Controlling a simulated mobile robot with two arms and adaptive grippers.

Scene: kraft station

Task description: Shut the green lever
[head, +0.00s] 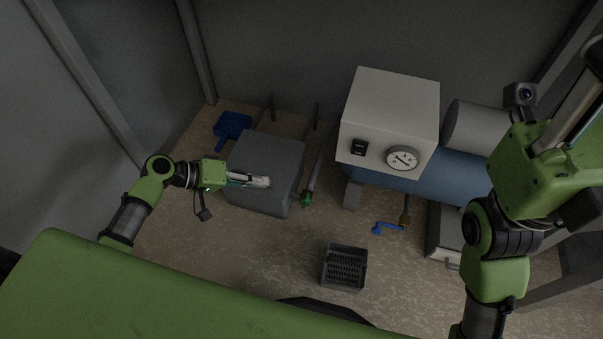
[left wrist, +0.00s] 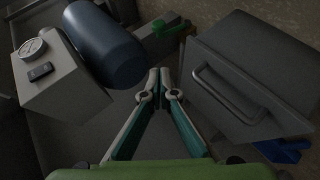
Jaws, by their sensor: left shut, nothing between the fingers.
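The green lever (head: 306,199) is a small green part at the near end of a thin pipe, just right of the grey metal box, in the head view. In the left wrist view the green lever (left wrist: 174,29) shows near the top, beyond my fingertips. Its exact angle is too small to tell. My left gripper (head: 268,182) is shut and empty, over the grey box and left of the lever, apart from it. In the left wrist view my left gripper (left wrist: 160,72) has its fingertips together. My right gripper is at the upper right; its fingertips are not clearly seen.
The grey box (head: 262,160) has a handle (left wrist: 222,95). A blue tank (head: 425,175) with a white gauge box (head: 390,105) stands to the right. A blue-handled valve (head: 388,227), a black crate (head: 344,268) and a blue dustpan (head: 232,124) are on the floor.

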